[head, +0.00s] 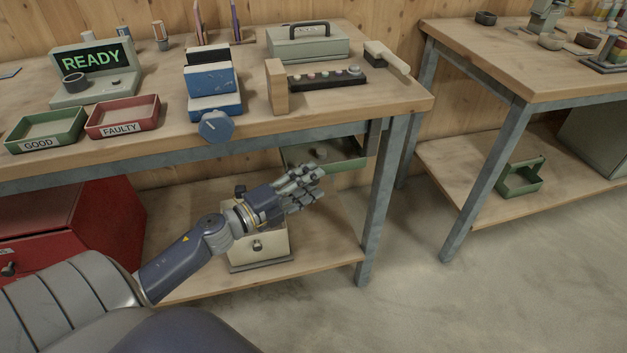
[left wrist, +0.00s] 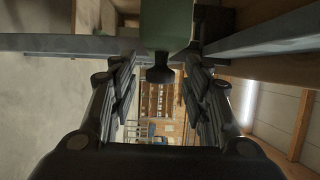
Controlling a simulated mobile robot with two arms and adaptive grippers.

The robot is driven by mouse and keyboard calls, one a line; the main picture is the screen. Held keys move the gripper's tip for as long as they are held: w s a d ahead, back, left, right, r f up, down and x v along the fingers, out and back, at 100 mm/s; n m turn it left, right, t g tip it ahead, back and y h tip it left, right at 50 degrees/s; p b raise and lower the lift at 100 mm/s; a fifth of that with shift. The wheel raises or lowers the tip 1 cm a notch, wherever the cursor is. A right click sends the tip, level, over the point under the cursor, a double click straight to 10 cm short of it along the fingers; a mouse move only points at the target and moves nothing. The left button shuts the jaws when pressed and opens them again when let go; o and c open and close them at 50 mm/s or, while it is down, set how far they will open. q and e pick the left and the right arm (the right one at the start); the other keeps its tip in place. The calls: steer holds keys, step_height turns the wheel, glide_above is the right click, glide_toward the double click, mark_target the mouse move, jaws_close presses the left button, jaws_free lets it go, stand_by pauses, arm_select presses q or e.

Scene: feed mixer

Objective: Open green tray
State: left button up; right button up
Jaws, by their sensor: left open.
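A green tray (head: 352,161) hangs under the bench top near its right front leg; its open top and part of its inside show. In the left wrist view its green front (left wrist: 166,22) is at the top middle, with a dark knob (left wrist: 160,73) below it. My left gripper (head: 319,182) is open, just below and in front of the tray in the head view. In the left wrist view the knob appears between the two fingers of my left gripper (left wrist: 160,85), with a gap on each side. I cannot tell whether either finger touches it. My right gripper is not in view.
A green GOOD tray (head: 70,127) and a red FAULTY tray (head: 142,127) stand on the bench top. A blue device with a round knob (head: 215,126) overhangs the front edge. The bench leg (head: 380,215) is to the right.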

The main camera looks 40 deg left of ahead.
arm_select(q)
steer(key=shift+x, duration=0.8)
jaws_close()
